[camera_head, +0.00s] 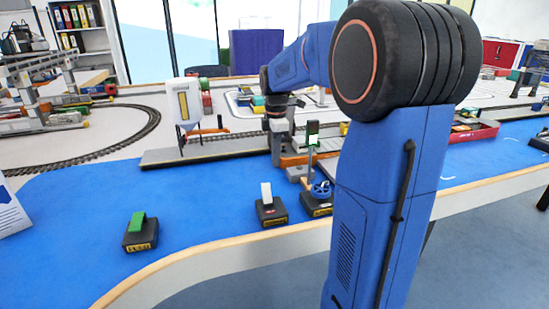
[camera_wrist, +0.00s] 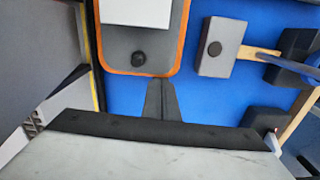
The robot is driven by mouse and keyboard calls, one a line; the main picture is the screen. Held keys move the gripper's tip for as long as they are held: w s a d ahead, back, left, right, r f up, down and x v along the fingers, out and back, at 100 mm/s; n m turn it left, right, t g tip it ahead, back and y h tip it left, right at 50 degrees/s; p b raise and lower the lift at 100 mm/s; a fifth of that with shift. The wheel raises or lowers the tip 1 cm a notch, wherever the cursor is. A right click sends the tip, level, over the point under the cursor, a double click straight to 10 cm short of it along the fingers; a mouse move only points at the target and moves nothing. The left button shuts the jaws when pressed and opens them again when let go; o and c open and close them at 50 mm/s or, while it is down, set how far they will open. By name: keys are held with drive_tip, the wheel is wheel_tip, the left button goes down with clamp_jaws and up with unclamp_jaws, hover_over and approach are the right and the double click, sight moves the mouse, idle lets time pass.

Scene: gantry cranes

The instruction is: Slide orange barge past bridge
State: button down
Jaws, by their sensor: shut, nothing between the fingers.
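The orange barge (camera_head: 294,160) floats on the blue surface beside the grey quay in the head view, partly hidden by my arm. In the wrist view its orange rim (camera_wrist: 178,62) and grey deck show, with a white block (camera_wrist: 135,12) and a black knob (camera_wrist: 138,59) on top. My gripper (camera_wrist: 160,82) is shut and empty, its fingertips at the rounded end of the barge; I cannot tell whether they touch it. A white upright panel with a yellow strip (camera_head: 184,106) stands over the quay to the left; I cannot tell whether it is the bridge.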

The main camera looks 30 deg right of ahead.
drive_tip(key=s+d, duration=0.1)
drive_tip(key=d, duration=0.2)
drive_tip(key=s+d, duration=0.1)
drive_tip(key=d, duration=0.3)
drive_tip(key=s+d, duration=0.1)
drive_tip(key=d, duration=0.3)
drive_tip(key=shift+s, duration=0.4)
drive_tip(key=shift+r, duration=0.15)
wheel_tip(320, 180, up, 17)
